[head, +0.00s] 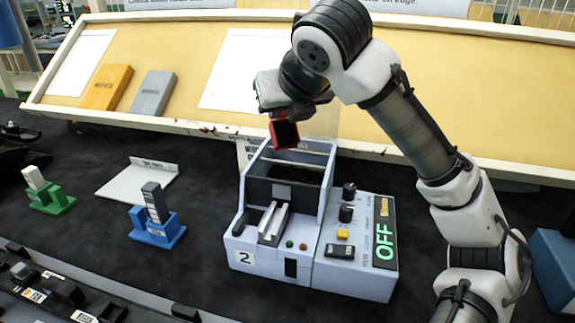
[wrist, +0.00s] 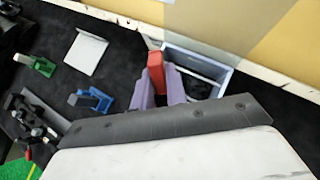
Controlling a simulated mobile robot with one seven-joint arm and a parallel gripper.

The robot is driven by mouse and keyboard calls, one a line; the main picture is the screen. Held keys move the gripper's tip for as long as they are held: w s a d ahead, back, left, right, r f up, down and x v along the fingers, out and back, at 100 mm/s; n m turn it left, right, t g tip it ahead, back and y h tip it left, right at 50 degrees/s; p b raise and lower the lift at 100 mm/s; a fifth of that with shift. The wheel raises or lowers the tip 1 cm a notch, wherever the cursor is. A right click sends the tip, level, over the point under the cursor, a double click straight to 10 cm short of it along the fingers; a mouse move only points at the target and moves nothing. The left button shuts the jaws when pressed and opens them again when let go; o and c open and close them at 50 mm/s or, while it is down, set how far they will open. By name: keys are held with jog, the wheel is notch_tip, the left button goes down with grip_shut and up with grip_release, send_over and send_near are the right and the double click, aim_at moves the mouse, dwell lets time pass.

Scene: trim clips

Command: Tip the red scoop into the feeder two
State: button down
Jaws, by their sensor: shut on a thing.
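The red scoop (head: 284,133) hangs from my gripper (head: 287,108), above the back of the feeder's open hopper. Its dark inside faces the head camera, so it looks tilted. In the wrist view the red scoop (wrist: 155,68) sits between the two purple fingers of my gripper (wrist: 161,85), which are shut on it. Feeder two (head: 243,257) is a pale grey-blue machine with a "2" label, an open-topped bin and a short chute in front. Its bin also shows in the wrist view (wrist: 222,75), just right of the scoop. I cannot tell whether the scoop holds anything.
A control box (head: 350,265) reading "OFF" adjoins the feeder's right side. A blue stand (head: 158,232), a green stand (head: 50,200) and a white plate (head: 125,188) are on the dark bench to the left. A sloped yellow board (head: 450,110) rises behind.

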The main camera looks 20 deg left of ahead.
jog(key=shift+d+f, duration=0.1)
jog(key=shift+f, duration=0.55)
jog(key=shift+s+d+t+y+b, duration=0.1)
jog(key=shift+s+t+y+b, duration=0.2)
jog(key=shift+b, duration=0.4)
jog(key=shift+s+d+r+t+y+b, duration=0.15)
jog(key=shift+s+r+t+y+b, duration=0.15)
jog(key=shift+r+t+b, duration=0.15)
jog(key=shift+f, duration=0.1)
jog(key=shift+w+p, duration=0.15)
jog(key=shift+p, duration=0.15)
jog(key=p, duration=0.1)
jog(key=w+g+h+p, duration=0.1)
jog(key=shift+a+f+p, duration=0.25)
jog(key=shift+f+p, duration=0.05)
jog(key=shift+f, duration=0.05)
jog(key=shift+g, duration=0.25)
jog(key=shift+w+g+h+p, duration=0.25)
jog(key=shift+g+h+p, duration=0.05)
jog(key=shift+p, duration=0.8)
